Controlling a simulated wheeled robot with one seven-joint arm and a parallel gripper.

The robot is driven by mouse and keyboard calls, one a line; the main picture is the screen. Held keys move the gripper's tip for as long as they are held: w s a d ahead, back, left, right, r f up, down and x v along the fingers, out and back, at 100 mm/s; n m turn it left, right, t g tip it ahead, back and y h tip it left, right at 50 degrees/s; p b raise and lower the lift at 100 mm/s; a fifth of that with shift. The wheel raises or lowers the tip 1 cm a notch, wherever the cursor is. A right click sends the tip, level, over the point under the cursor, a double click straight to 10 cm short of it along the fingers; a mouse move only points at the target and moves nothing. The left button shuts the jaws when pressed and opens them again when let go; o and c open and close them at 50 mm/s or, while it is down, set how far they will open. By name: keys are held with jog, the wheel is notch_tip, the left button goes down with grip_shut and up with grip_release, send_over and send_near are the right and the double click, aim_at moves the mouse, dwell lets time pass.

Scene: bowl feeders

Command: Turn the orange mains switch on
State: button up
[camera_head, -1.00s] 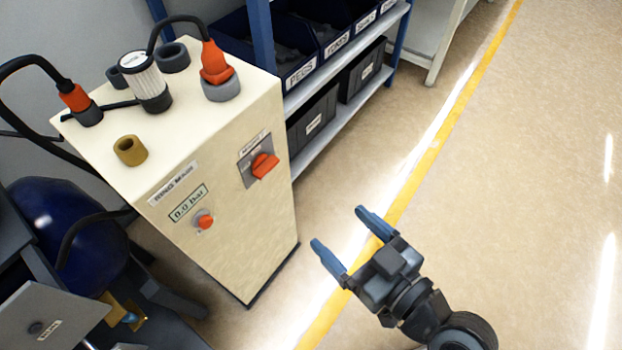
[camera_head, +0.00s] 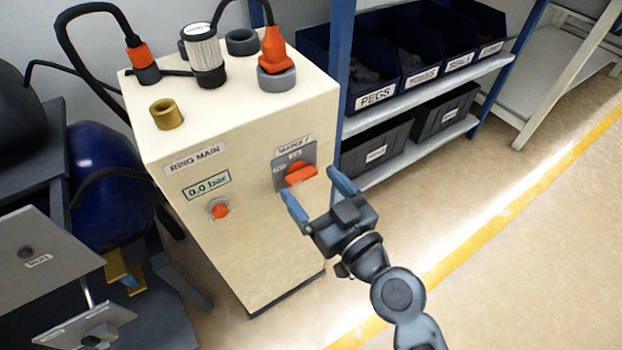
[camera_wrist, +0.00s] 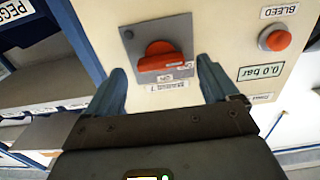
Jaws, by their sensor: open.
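The orange mains switch (camera_head: 300,174) is a rotary handle on a grey plate (camera_head: 281,182) on the front of the cream ring main cabinet (camera_head: 250,245). Its handle lies roughly crosswise in the head view. It also shows in the wrist view (camera_wrist: 160,62), between and beyond my fingertips. My gripper (camera_head: 316,188) is open and empty, its two blue fingers pointing at the switch from in front. The fingers appear apart from the handle. In the wrist view my gripper (camera_wrist: 164,85) has one finger on each side of the plate's lower part.
A red bleed button (camera_head: 219,209) and a display reading 0.0 bar (camera_head: 206,185) sit left of the switch. Hoses, a filter (camera_head: 203,50) and a brass fitting (camera_head: 166,114) top the cabinet. A blue-post shelf (camera_head: 440,95) stands close at right. Floor right of the cabinet is clear.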

jog(key=shift+x, duration=0.8)
jog(key=shift+c, duration=0.3)
jog(key=c, duration=1)
